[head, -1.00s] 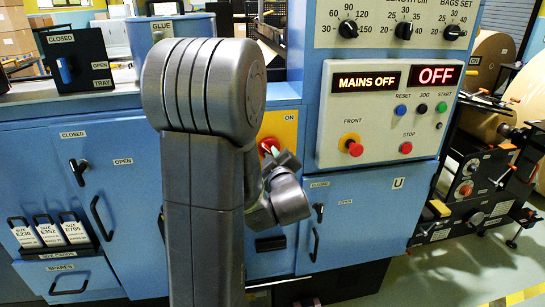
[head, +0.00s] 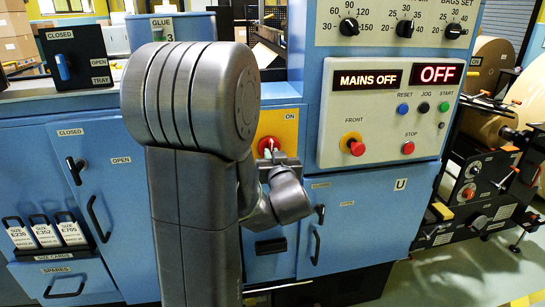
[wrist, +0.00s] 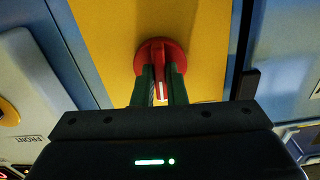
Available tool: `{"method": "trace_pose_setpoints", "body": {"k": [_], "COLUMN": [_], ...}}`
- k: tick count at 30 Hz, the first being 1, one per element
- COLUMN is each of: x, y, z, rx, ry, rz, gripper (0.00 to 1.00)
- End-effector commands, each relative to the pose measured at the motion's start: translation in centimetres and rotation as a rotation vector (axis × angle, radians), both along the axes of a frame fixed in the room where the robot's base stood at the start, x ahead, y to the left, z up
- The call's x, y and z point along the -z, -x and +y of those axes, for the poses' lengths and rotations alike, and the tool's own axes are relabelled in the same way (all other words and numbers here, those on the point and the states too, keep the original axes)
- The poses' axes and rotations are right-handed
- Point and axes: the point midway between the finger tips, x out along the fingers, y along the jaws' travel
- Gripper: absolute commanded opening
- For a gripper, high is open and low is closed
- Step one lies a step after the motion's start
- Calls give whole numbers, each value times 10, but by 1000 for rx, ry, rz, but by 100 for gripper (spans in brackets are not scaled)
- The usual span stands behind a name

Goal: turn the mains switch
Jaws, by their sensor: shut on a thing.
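The mains switch (head: 267,144) is a red rotary knob on a yellow plate, with "ON" printed at the plate's upper right. It also shows in the wrist view (wrist: 150,50), where its grip bar with a white mark points along the fingers. My gripper (wrist: 162,84) has its two green fingers shut on the bar, one on each side. In the head view my gripper (head: 265,158) is at the switch, and its wrist covers the lower part of the plate. The display (head: 367,78) reads "MAINS OFF".
Right of the switch, the control panel (head: 345,115) carries a red FRONT button (head: 356,147), a red STOP button (head: 408,148) and smaller buttons. Door handles (head: 317,245) stick out below. My arm hides part of the blue cabinet left of the switch.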

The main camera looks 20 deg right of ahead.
Motion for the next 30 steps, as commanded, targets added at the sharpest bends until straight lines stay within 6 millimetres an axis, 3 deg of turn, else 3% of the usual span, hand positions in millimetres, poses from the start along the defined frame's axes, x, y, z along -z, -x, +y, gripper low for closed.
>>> {"method": "trace_pose_setpoints", "body": {"k": [15,30], "x": [0,0], "y": [0,0], "z": [1,1], "rx": [0,1], "ry": [-456,-691], "rz": [-108,-165], "gripper": [0,0]}}
